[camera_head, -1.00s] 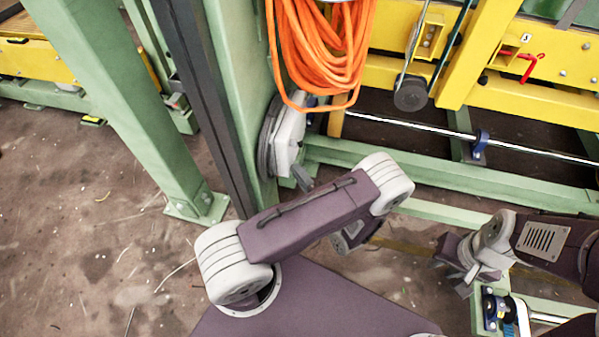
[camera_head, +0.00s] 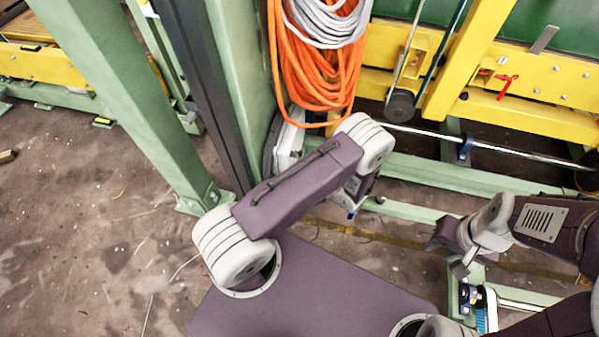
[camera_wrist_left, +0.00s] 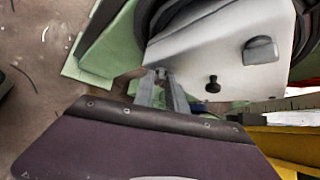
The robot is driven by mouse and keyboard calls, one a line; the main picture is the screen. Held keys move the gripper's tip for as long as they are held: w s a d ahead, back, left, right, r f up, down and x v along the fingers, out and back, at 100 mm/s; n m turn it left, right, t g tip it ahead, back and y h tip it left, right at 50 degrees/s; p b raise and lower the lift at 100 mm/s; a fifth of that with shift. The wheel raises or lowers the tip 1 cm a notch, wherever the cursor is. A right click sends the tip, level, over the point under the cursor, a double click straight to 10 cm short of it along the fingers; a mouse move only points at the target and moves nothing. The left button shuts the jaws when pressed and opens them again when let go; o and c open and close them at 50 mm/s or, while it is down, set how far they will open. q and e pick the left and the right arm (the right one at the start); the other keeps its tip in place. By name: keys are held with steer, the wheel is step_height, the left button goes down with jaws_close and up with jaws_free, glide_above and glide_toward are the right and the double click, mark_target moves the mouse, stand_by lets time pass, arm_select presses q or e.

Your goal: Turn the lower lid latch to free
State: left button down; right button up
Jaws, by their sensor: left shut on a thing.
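The pale grey lid (camera_wrist_left: 205,50) fills the upper middle of the left wrist view. It carries a grey latch tab (camera_wrist_left: 261,50) and a small black knob (camera_wrist_left: 212,84). My left gripper (camera_wrist_left: 160,77) is at the lid's near edge, its fingers closed on a small grey piece there, apparently the lower lid latch. The fingers largely hide that piece, so its angle is unclear. In the head view the lid (camera_head: 289,140) is partly behind my left arm, which hides the left gripper. My right gripper (camera_head: 462,268) hangs away at the right, its finger gap unclear.
Orange cable coils (camera_head: 312,75) and a grey coil (camera_head: 328,22) hang just above the lid. A green post (camera_head: 120,95) stands at left. A yellow frame (camera_head: 520,115) and a metal rod (camera_head: 510,150) lie behind. Floor at lower left is free.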

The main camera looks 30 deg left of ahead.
arm_select(q)
steer(key=shift+w+a+r+m+g+h+p, duration=0.15)
steer(key=shift+m+g+h, duration=0.25)
steer(key=shift+g, duration=0.45)
steer(key=shift+w+d+f+m+g+h+p, duration=0.1)
steer(key=shift+w+m+g+h, duration=0.1)
steer(key=shift+m+g, duration=0.55)
steer(key=shift+w+a+r+m+g+h+p, duration=0.15)
steer(key=shift+m+g+h, duration=0.2)
steer(key=shift+g, duration=0.65)
steer(key=c, duration=1.5)
jaws_free()
steer(key=shift+c, duration=0.2)
